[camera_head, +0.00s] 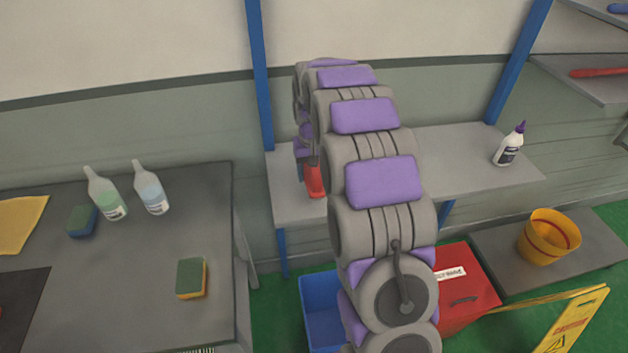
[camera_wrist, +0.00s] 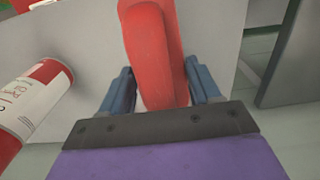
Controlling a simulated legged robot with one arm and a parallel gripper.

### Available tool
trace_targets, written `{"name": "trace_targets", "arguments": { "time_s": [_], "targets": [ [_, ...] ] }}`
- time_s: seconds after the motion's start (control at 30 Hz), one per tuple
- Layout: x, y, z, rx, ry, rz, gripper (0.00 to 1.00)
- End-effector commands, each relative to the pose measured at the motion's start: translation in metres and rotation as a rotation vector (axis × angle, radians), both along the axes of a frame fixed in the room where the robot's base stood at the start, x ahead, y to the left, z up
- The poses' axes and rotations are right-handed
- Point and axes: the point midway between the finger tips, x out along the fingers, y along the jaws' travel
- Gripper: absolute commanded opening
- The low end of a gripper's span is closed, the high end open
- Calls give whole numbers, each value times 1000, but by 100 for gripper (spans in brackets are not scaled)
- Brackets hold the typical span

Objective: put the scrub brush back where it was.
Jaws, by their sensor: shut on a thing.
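A red, rounded, elongated thing (camera_wrist: 152,45), which looks like the scrub brush, stands between the two blue fingers of my gripper (camera_wrist: 161,78) in the wrist view. My gripper is shut on it, above or against a pale grey surface (camera_wrist: 95,40). Its bristles cannot be made out. In the head view my arm covers most of the gripper, over the left part of the grey shelf (camera_head: 465,160). A red patch (camera_head: 314,181) shows there below the arm's end; I cannot tell whether it is the brush or another thing.
A white bottle with purple cap (camera_head: 509,146) stands at the shelf's right. A blue post (camera_head: 260,75) rises at the shelf's left. A table (camera_head: 130,255) with bottles and sponges is at left.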

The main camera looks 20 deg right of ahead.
Motion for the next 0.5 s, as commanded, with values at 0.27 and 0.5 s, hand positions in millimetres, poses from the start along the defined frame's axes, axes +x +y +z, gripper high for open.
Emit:
{"name": "trace_targets", "arguments": {
  "time_s": [0.27, 0.5],
  "targets": [
    [2, -11, -25, 10, -1, -3, 29],
    [2, -3, -35, 2, -2, -2, 29]
  ]
}}
